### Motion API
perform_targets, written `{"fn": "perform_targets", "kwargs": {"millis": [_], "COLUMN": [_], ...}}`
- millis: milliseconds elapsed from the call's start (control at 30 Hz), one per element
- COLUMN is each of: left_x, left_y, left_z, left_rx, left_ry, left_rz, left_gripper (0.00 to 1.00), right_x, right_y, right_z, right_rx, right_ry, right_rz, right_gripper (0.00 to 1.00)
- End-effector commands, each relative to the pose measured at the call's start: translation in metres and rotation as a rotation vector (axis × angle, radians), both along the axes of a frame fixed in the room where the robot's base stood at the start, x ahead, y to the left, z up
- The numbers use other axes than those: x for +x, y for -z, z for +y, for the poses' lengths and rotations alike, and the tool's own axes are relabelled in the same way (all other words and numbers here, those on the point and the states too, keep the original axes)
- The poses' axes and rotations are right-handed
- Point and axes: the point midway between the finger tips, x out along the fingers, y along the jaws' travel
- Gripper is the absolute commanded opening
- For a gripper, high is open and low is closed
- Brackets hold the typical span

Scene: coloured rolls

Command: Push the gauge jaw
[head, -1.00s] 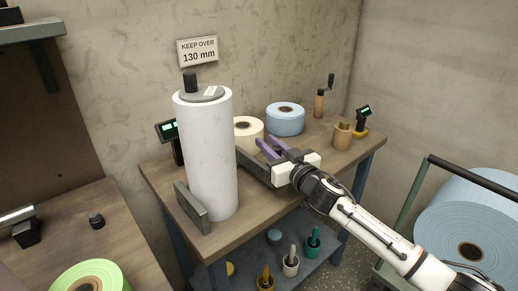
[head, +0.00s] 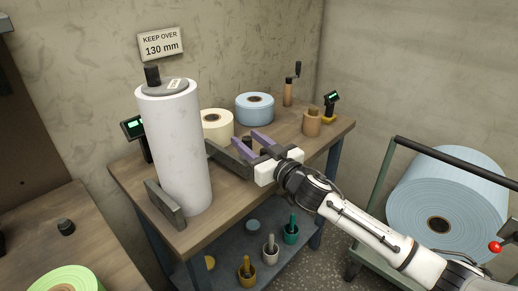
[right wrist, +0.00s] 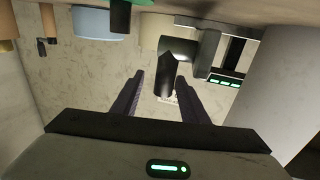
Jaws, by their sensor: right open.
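The gauge has two upright grey jaw plates on the wooden bench. The left jaw (head: 165,204) stands at the front of a tall white roll (head: 178,150). The right jaw (head: 229,160) is a dark plate on the roll's other side, partly hidden by the roll. My right gripper (head: 244,136), with purple fingers, is open and empty just right of that jaw; I cannot tell whether they touch. Its fingers also show apart in the right wrist view (right wrist: 160,78), with a dark post between and beyond them. My left gripper is out of view.
A green-lit display (head: 133,127) is behind the white roll. A cart with a large blue roll (head: 450,190) stands right.

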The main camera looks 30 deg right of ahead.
Motion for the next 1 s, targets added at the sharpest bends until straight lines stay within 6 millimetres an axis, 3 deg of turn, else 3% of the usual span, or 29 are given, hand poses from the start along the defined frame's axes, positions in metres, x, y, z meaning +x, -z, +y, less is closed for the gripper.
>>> {"fn": "perform_targets", "kwargs": {"millis": [200, 400, 1000], "left_x": [0.0, 0.001, 0.003], "left_y": [0.003, 0.003, 0.001], "left_z": [0.0, 0.0, -0.001], "left_rx": [0.002, 0.001, 0.0], "left_ry": [0.0, 0.001, 0.003], "left_rz": [0.001, -0.001, -0.005], "left_gripper": [0.31, 0.31, 0.31], "right_x": [-0.04, -0.058, -0.06], "right_y": [0.001, 0.0, -0.001], "right_z": [-0.006, -0.009, -0.01], "right_rx": [-0.001, -0.002, -0.002], "right_ry": [0.0, 0.001, 0.001], "right_rz": [0.002, 0.0, 0.0], "right_gripper": [0.4, 0.4, 0.4]}}
